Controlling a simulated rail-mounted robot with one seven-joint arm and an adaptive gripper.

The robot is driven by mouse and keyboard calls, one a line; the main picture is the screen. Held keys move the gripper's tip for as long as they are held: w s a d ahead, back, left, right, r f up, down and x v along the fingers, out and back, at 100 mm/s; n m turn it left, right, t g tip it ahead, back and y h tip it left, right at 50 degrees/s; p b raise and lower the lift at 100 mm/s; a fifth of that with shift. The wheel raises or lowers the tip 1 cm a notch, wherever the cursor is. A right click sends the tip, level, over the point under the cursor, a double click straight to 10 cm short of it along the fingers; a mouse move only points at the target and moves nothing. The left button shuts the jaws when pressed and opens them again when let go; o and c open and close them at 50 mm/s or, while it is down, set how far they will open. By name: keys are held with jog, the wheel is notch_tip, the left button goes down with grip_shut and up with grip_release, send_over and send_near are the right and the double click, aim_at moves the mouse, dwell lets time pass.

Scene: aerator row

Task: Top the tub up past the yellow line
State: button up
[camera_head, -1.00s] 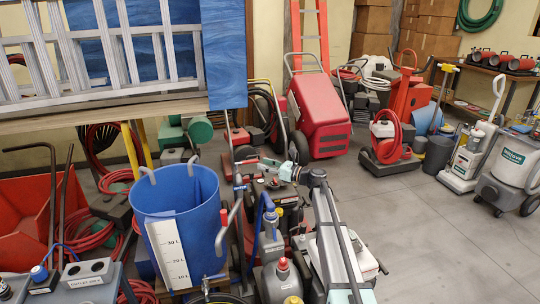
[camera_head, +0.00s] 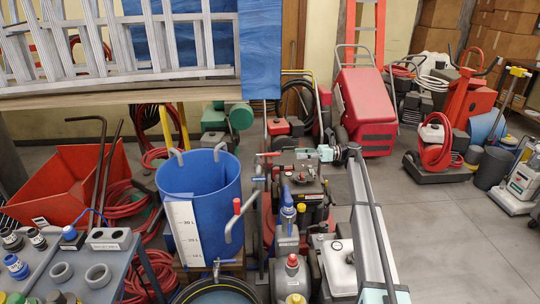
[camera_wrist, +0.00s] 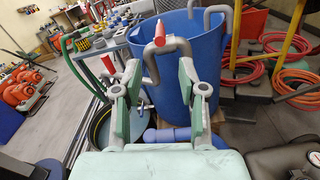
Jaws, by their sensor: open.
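The blue tub (camera_head: 205,190) stands left of the middle in the head view, with a white litre scale (camera_head: 184,232) on its front. No yellow line can be made out, and the water level inside is hidden. A bent grey pipe with a red-tipped handle (camera_head: 237,207) stands at the tub's right side. My gripper (camera_head: 296,154) is right of the tub, pointing towards it. In the wrist view my gripper (camera_wrist: 160,82) is open and empty, its fingers apart in front of the tub (camera_wrist: 178,62). A red handle (camera_wrist: 159,33) shows beyond and between the fingers, apart from them.
Grey hooked pipes (camera_head: 220,151) hang over the tub's rim. A dark round basin (camera_head: 217,292) stands in front of the tub. Bottles and machines (camera_head: 300,200) crowd its right. A bench with fittings (camera_head: 95,272) is at the left. Open floor (camera_head: 450,225) lies at the right.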

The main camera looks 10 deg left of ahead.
aim_at(270, 155)
jog(key=a, duration=0.4)
jog(key=s+a+p, duration=0.1)
jog(key=a, duration=0.4)
jog(key=s+a, duration=0.1)
jog(key=a, duration=0.3)
jog(key=shift+s+a+p, duration=0.15)
jog(key=shift+p, duration=0.25)
grip_shut()
